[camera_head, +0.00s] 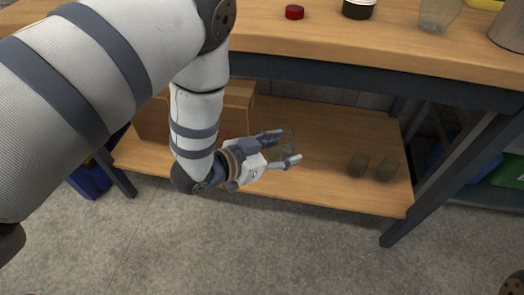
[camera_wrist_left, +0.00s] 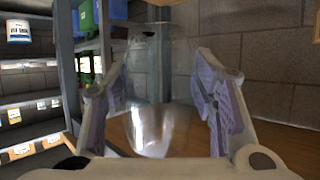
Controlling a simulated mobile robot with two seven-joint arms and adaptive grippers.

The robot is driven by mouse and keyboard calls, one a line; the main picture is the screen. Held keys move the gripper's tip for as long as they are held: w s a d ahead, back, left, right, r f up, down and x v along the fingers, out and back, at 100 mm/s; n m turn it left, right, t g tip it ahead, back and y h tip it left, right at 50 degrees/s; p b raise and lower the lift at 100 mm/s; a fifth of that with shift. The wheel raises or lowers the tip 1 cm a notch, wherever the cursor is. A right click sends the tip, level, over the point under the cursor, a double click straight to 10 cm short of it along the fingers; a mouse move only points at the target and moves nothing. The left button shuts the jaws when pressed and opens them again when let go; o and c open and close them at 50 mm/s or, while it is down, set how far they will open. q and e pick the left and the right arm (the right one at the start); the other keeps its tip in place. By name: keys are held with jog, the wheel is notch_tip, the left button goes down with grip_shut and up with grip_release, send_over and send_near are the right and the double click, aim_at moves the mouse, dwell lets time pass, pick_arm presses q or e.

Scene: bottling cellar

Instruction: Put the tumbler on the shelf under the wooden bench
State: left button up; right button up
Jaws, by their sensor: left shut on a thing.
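The tumbler (camera_head: 284,144) is clear glass and hard to make out in the head view. My left gripper (camera_head: 287,148) is shut on it, with a finger on either side. In the left wrist view the tumbler (camera_wrist_left: 150,120) shows upright between the two fingers (camera_wrist_left: 160,88). The wooden shelf (camera_head: 325,135) is the low board under the wooden bench (camera_head: 365,42). My gripper is over the shelf's front part, left of its middle; whether the tumbler's base touches the board I cannot tell. My right gripper is out of view.
Two clear glasses (camera_head: 358,165) (camera_head: 387,169) stand on the shelf's right part. A cardboard box (camera_head: 238,105) sits at its left. The bench's dark front rail (camera_head: 375,80) and right leg (camera_head: 450,175) bound the space. Shelf between gripper and glasses is clear.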

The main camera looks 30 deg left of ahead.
pick_arm(q)
jog(key=w+d+f+n+t+y+b, duration=0.1)
jog(key=w+f+n+y+b, duration=0.15)
jog(key=f, duration=0.45)
jog(key=w+d+f+n+y+b, duration=0.1)
jog(key=f+n+y+b, duration=0.15)
jog(key=f, duration=0.35)
jog(key=shift+m, duration=0.5)
jog(key=w+a+f+b, duration=0.2)
jog(key=w+f, duration=0.1)
jog(key=w+a+f+b, duration=0.3)
jog(key=w, duration=0.1)
jog(key=w+a+f+b, duration=0.2)
jog(key=w+f+b, duration=0.1)
jog(key=w, duration=0.1)
jog(key=shift+w+a+f, duration=0.15)
jog(key=shift+a+f, duration=0.15)
jog(key=shift+a, duration=0.05)
jog(key=f+b, duration=0.2)
jog(key=f, duration=0.1)
jog(key=shift+w+a+f, duration=0.1)
jog(key=shift+w+f, duration=0.1)
jog(key=shift+f, duration=0.1)
jog(key=shift+r, duration=0.2)
jog(key=shift+f, duration=0.1)
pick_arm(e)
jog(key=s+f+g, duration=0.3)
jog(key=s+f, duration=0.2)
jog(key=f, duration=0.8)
